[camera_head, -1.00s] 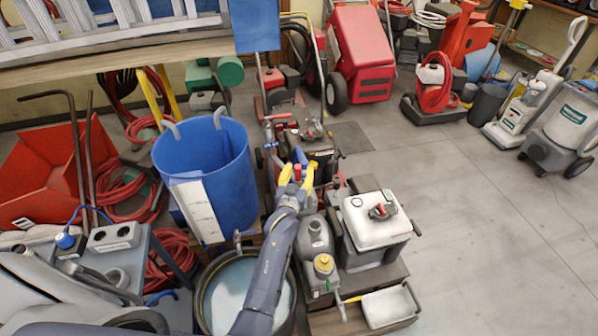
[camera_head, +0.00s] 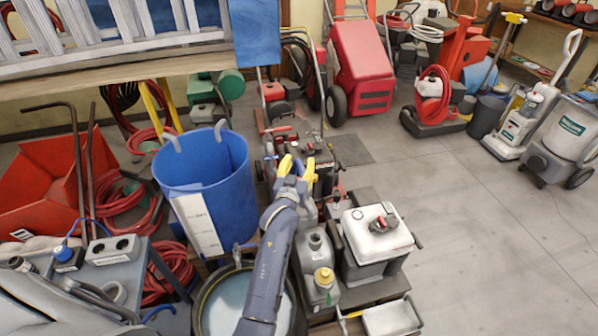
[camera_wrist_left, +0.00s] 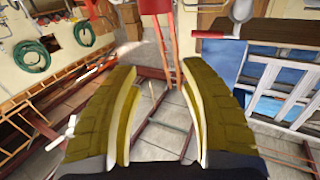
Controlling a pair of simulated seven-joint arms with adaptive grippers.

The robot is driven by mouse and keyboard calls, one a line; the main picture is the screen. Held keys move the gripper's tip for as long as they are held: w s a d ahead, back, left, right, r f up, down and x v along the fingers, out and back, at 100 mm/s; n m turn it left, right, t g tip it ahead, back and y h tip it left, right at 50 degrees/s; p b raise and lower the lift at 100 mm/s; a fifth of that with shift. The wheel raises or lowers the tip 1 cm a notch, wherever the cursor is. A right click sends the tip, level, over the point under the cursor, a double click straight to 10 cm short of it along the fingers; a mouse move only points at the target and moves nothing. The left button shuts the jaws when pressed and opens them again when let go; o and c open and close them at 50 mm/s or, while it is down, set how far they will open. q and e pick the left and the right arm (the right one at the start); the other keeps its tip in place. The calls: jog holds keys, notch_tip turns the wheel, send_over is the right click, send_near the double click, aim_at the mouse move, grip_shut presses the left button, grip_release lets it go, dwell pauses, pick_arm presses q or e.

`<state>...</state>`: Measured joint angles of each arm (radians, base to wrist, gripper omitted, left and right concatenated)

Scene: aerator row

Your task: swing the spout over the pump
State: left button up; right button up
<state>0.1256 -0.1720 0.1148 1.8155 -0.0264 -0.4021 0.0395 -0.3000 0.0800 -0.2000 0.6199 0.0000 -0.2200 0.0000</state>
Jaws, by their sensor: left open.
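My left gripper (camera_head: 297,166), with yellow fingers, is open in the head view, in front of a dark machine (camera_head: 290,140) with red and grey parts. I see nothing held between the fingers. In the left wrist view the open fingers (camera_wrist_left: 158,75) frame red bars and floor tiles, with an empty gap. A small metal tap-like part (camera_head: 238,248) stands at the rim of a round basin (camera_head: 206,300). I cannot tell which part is the spout or which is the pump; the gripper and forearm hide part of the machinery. My right gripper is not in view.
A tall blue bin (camera_head: 205,165) stands close left of my left arm. A grey canister (camera_head: 318,250) and a white-topped box (camera_head: 376,235) stand close on its right. A red machine (camera_head: 360,75) is farther back. The floor (camera_head: 470,230) at right is clear.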

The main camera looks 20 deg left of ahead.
pick_arm(q)
jog(key=shift+r, duration=0.35)
jog(key=shift+c, duration=0.7)
jog(key=a+m, duration=0.1)
jog(key=s+a+m, duration=0.1)
jog(key=a, duration=0.1)
jog(key=a+m+t, duration=0.1)
jog(key=a, duration=0.1)
jog(key=shift+s+f, duration=0.4)
jog(key=c, duration=0.6)
jog(key=a+m, duration=0.1)
jog(key=m, duration=0.1)
jog(key=s+a+m+t+h, duration=0.1)
jog(key=m, duration=0.1)
jog(key=s+a+m, duration=0.1)
jog(key=shift+s+f+m+t+h, duration=0.25)
jog(key=shift+m+t+h, duration=0.15)
grip_shut()
jog(key=s+a+f+m+g+h, duration=0.1)
jog(key=s+f+m+g+h, duration=0.35)
jog(key=m, duration=0.45)
jog(key=s+f+m+g+h, duration=0.2)
jog(key=s+f+m+h, duration=0.2)
jog(key=s+m+h, duration=0.4)
jog(key=w+d+m, duration=0.1)
jog(key=w+d, duration=0.7)
jog(key=w, duration=0.5)
jog(key=shift+w+f+y, duration=0.15)
jog(key=shift+y, duration=0.3)
